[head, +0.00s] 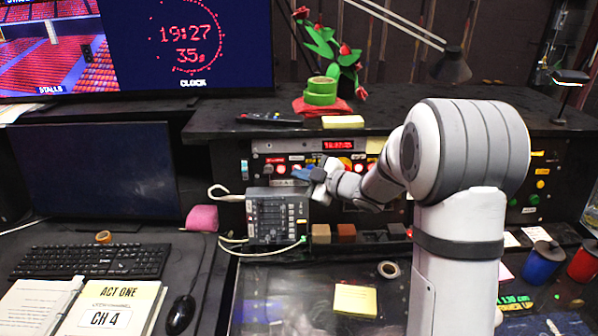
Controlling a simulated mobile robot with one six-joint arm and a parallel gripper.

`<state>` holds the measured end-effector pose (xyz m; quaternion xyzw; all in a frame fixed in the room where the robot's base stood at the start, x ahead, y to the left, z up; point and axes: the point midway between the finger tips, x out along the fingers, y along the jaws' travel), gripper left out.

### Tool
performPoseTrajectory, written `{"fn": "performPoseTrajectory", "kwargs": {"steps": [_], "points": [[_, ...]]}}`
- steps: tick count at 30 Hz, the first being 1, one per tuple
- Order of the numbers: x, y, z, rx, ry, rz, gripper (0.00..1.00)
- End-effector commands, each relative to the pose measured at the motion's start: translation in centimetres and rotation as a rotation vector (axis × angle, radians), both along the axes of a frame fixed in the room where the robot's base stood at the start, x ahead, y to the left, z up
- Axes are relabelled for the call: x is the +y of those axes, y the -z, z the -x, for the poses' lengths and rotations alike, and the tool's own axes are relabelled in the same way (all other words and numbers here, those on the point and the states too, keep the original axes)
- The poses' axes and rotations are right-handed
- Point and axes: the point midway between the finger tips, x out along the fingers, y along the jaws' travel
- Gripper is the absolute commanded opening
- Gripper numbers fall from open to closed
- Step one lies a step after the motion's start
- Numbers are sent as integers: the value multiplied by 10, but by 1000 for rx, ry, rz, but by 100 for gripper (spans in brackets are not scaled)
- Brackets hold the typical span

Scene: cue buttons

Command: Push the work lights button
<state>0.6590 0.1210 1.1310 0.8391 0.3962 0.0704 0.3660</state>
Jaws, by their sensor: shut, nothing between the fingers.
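A dark control panel (262,148) is set under the shelf, with a red digital display and a row of small lit red, yellow and white buttons (281,169). White labels sit by the buttons, but they are too small to read, so I cannot tell which is the work lights button. My wrist and arm hide the panel's middle and right part.
A grey box with cables (276,216) stands just below my gripper. A shelf edge (225,132) runs above the panel, bearing tape rolls (321,92) and a flower plant. A keyboard (86,261), mouse and open binder lie at left. Blue and red cylinders (542,264) stand at right.

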Motion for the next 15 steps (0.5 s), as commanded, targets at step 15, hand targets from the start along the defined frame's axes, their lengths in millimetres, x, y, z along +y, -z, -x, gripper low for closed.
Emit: {"fn": "performPoseTrajectory", "kwargs": {"steps": [15], "points": [[-1, -3, 30, 0, 1, 1, 0]]}}
